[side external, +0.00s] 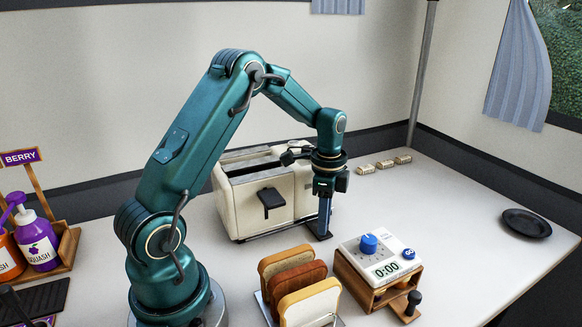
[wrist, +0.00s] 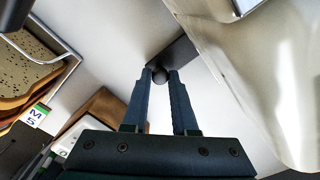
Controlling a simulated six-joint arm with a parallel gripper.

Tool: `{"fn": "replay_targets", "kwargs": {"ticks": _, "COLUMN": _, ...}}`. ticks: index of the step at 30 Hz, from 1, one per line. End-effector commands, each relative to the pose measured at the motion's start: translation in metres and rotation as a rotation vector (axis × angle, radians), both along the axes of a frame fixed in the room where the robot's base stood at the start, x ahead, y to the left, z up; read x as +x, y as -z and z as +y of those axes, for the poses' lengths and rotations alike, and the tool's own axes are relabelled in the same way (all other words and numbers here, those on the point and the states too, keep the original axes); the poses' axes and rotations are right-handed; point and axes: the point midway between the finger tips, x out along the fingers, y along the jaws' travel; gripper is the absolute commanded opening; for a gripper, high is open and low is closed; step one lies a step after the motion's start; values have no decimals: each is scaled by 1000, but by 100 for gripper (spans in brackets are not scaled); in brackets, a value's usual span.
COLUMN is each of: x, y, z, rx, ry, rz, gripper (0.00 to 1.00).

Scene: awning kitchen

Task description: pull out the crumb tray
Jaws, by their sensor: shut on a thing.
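The cream toaster (side external: 258,205) stands on the white counter, with a dark lever on its front. It fills the right side of the wrist view (wrist: 245,70). The crumb tray shows in the wrist view as a dark flat plate (wrist: 184,54) sticking out from the toaster's lower edge, with a round dark knob (wrist: 160,75) at its outer end. My gripper (wrist: 160,72) is shut on this knob, one finger on each side. In the side external view, my gripper (side external: 322,236) points straight down beside the toaster's right end, low at the counter. The tray is mostly hidden there.
A rack with bread slices (side external: 300,285) stands in front of the toaster. A timer (side external: 380,255) on a wooden stand is close to my gripper, at its right front. Small cream blocks (side external: 385,164) lie behind. A dark dish (side external: 526,223) is far right. Counter between is clear.

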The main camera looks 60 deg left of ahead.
Motion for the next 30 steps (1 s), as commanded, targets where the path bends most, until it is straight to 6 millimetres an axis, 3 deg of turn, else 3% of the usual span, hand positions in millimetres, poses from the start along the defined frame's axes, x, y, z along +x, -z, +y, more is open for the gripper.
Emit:
{"fn": "replay_targets", "kwargs": {"ticks": 12, "x": 0, "y": -1, "z": -2, "rx": -1, "ry": 1, "rz": 2, "gripper": 0}}
{"fn": "replay_targets", "kwargs": {"ticks": 21, "x": 0, "y": -1, "z": -42, "rx": 1, "ry": 4, "rz": -1, "gripper": 0}}
{"fn": "replay_targets", "kwargs": {"ticks": 30, "x": 0, "y": -1, "z": -46, "rx": 0, "ry": -1, "rz": 0, "gripper": 0}}
